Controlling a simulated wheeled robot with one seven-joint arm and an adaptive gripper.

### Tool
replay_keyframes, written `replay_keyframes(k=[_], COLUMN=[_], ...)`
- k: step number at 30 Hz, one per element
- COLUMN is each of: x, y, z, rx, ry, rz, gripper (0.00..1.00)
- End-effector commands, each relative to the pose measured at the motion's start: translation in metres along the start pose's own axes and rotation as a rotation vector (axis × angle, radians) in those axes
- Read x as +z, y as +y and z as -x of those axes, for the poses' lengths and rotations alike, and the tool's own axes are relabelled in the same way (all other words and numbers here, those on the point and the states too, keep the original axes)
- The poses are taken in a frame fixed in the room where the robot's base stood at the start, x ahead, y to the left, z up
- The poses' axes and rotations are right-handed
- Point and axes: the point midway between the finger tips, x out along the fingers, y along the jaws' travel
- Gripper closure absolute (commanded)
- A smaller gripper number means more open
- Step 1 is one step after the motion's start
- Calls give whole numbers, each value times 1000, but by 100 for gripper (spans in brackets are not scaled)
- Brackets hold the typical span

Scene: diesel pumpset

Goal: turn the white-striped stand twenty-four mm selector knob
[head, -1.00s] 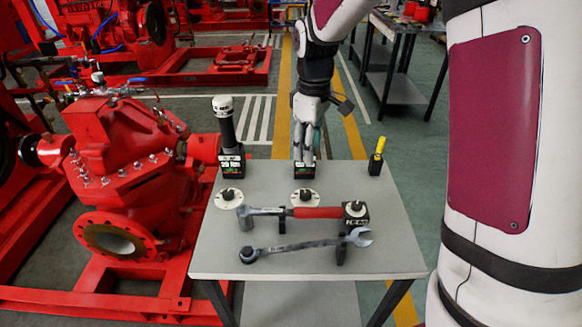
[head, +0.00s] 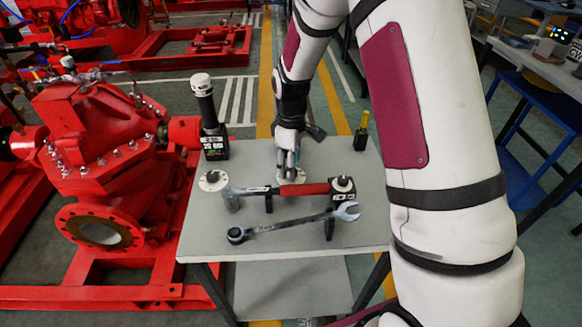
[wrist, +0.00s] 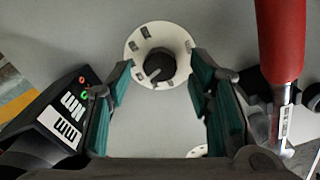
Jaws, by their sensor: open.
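In the wrist view a round black selector knob (wrist: 157,66) with a light pointer line sits on a white marked dial (wrist: 176,47). My gripper (wrist: 160,68) is open, its teal-padded fingers on either side of the knob in the picture; contact is not visible. In the head view my gripper (head: 289,169) is over the middle dial (head: 301,177) and hides its knob. Another knob on a white dial (head: 213,180) is at left, and one tops a black block (head: 342,191) at right. I cannot make out which stand is white-striped.
A black white-topped tool (head: 207,115) stands at back left, a yellow-topped one (head: 363,130) at back right. A red pump (head: 95,150) is left.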

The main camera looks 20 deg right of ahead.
Motion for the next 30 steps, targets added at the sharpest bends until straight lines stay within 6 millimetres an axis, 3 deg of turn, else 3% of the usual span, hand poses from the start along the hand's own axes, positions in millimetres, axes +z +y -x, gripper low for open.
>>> replay_keyframes(k=[4,14,20,30], x=[0,0,0,0], y=[0,0,0,0], z=[-11,-14,-13,-13], rx=[-1,0,0,0], ry=[0,0,0,0], rz=[0,0,0,-26], gripper=[53,53,98,100])
